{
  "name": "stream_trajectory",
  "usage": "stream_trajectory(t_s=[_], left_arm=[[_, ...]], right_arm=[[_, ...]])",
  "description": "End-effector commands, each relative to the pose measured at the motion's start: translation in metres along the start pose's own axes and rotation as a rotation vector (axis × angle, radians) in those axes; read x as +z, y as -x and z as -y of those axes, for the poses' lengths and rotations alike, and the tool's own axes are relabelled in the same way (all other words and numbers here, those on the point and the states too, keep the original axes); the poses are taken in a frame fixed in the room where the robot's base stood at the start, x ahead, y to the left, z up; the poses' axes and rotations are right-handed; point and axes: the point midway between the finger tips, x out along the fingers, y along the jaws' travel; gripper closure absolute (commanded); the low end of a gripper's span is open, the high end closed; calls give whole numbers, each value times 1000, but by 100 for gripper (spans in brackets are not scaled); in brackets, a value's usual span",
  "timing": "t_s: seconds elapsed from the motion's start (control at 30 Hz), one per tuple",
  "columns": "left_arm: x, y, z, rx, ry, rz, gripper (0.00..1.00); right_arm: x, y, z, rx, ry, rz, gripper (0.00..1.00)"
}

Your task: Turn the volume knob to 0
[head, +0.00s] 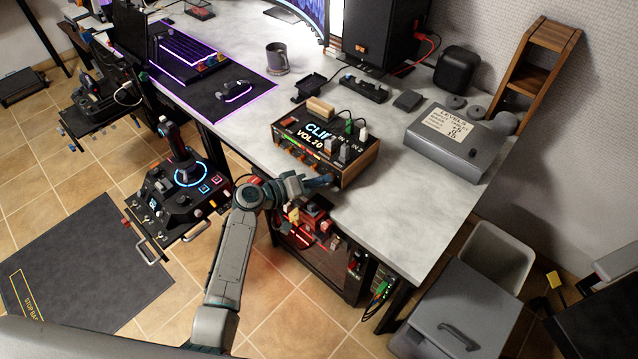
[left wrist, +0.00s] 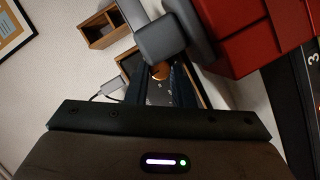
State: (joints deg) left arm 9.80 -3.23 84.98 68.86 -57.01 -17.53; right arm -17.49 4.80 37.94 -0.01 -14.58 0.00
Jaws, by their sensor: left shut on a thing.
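The audio box (head: 290,150) with wooden sides stands at the desk's front edge. Its lit top display (head: 312,134) reads "CLIP" and "VOL 20". My left gripper (head: 328,181) is at the front right of the box, low by its front face. It is shut on the volume knob, which the gripper hides in the head view. In the left wrist view, a copper-coloured round part, seemingly the knob (left wrist: 160,71), shows between the dark fingers. The knob's pointer cannot be made out. My right gripper is not in view.
Cable plugs (head: 348,146) stand up from the box's right top. A grey case with a "LEVELS" note (head: 455,140) lies to the right. A red-lit computer (head: 302,235) is under the desk, below my arm. Bare desk top (head: 395,205) lies right of the box.

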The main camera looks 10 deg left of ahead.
Motion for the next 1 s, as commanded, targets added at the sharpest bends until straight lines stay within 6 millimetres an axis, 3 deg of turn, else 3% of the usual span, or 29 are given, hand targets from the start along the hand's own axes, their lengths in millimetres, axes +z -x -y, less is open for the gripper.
stream_trajectory(t_s=[0.43,0.47,0.53,0.87,1.0], left_arm=[[0,0,0,3,9,0,100],[0,0,0,3,9,0,73],[0,0,0,3,9,0,59],[0,2,1,3,8,0,57],[1,17,3,1,7,0,57]], right_arm=[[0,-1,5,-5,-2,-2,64],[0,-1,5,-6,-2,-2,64],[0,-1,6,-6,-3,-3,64],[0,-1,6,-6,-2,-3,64],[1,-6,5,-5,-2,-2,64]])
